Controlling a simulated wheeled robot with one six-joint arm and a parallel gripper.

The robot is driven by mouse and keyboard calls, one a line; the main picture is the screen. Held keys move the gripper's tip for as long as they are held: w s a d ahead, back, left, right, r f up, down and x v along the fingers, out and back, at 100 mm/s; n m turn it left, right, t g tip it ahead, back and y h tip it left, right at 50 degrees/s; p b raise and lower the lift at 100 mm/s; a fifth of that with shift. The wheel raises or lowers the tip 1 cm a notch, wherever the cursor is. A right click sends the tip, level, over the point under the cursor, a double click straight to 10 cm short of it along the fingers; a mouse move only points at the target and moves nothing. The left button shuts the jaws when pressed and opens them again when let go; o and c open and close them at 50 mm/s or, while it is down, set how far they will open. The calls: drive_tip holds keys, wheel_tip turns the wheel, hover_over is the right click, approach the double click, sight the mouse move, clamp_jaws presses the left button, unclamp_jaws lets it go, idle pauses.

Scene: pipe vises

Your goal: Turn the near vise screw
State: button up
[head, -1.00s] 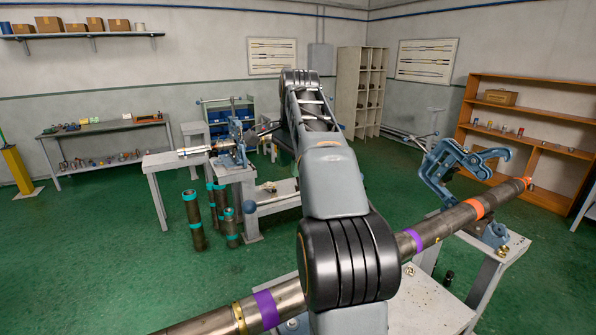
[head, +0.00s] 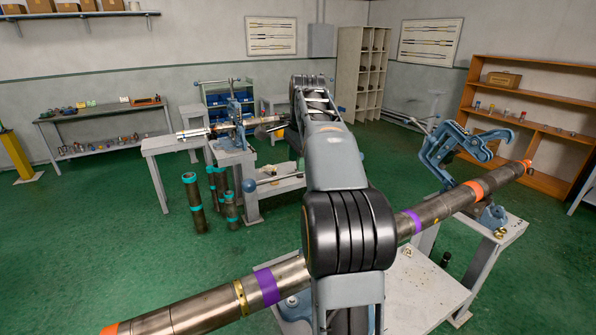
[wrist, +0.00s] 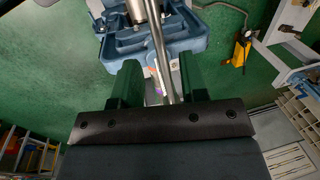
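A blue vise (head: 237,112) stands on a grey bench left of my arm in the head view, with a pale pipe (head: 193,132) across it and a thin crossbar (head: 217,81) at its top. A second blue vise (head: 458,155), nearer on the right, has its yoke swung up above a long banded pipe (head: 440,208). In the wrist view, blue vise metal (wrist: 165,40) lies beyond my gripper (wrist: 162,78). Its green fingers are apart, with a slim silver rod (wrist: 161,55) running between them. Contact with the rod cannot be told. My arm hides part of the long pipe.
Several dark pipes with teal bands (head: 194,200) stand on the floor by the left bench. A grey bench (head: 420,290) stands under the long pipe. A side table (head: 95,127) and a wooden shelf (head: 540,125) line the walls. Green floor (head: 100,235) is open at left.

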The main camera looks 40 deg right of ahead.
drive_tip(key=shift+w+f, duration=0.15)
drive_tip(key=shift+f, duration=0.55)
drive_tip(key=shift+w+f, duration=0.15)
drive_tip(key=shift+f, duration=0.55)
clamp_jaws()
